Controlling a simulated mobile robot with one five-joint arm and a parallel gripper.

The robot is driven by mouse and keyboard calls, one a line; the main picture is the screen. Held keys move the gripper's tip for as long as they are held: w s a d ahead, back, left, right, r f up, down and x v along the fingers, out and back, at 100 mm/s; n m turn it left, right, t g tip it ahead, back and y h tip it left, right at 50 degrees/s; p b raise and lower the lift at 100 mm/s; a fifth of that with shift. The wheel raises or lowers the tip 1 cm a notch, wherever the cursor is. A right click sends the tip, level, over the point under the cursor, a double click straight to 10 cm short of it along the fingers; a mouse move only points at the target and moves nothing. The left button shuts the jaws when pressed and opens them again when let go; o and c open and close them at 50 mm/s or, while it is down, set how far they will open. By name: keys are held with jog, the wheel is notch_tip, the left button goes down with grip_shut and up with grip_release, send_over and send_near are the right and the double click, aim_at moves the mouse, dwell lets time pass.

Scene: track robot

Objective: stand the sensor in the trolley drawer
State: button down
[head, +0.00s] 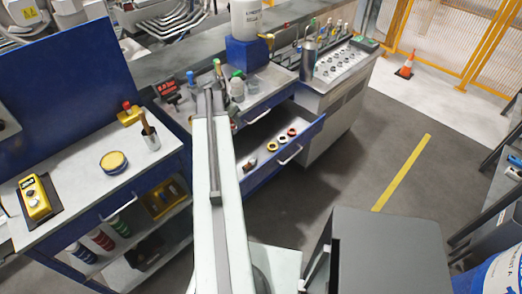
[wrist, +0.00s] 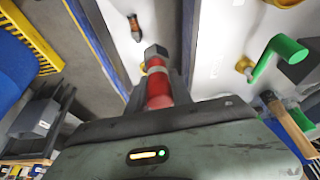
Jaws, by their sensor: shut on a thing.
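The sensor (wrist: 158,88) is a red cylinder with a pale band and a dark six-sided end. In the wrist view it sits between the dark fingers of my gripper (wrist: 161,76), which is shut on it. The trolley drawer (head: 312,137) is pulled out in the head view, blue-fronted with a pale floor, and holds several small items. My own arm covers its left part. In the wrist view the sensor shows against a pale surface with a blue edge; I cannot tell its height above it. My gripper's fingertips and the sensor are not clear in the head view.
Tape rolls (head: 282,139) and a small brown item (head: 247,164) lie in the drawer. A green-handled valve (wrist: 286,50) is at right in the wrist view. A blue workbench (head: 80,190) stands at left.

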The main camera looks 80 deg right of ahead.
jog(key=s+a+f+m+b, duration=0.1)
jog(key=a+f+b, duration=0.1)
jog(key=f+b, duration=0.4)
jog(key=a+f+m+b, duration=0.1)
jog(key=a+f+b, duration=0.1)
jog(key=f+b, duration=0.4)
jog(key=s+a+f+m+g+b, duration=0.1)
jog(key=a+f+b, duration=0.1)
jog(key=f+b, duration=0.4)
jog(key=shift+s+f, duration=0.2)
jog(key=shift+f, duration=0.75)
jog(key=shift+s+f, duration=0.15)
jog(key=shift+f, duration=0.75)
jog(key=shift+r, duration=0.25)
jog(key=shift+f, duration=0.2)
jog(key=c, duration=1.1)
grip_release()
jog(key=shift+r, duration=0.15)
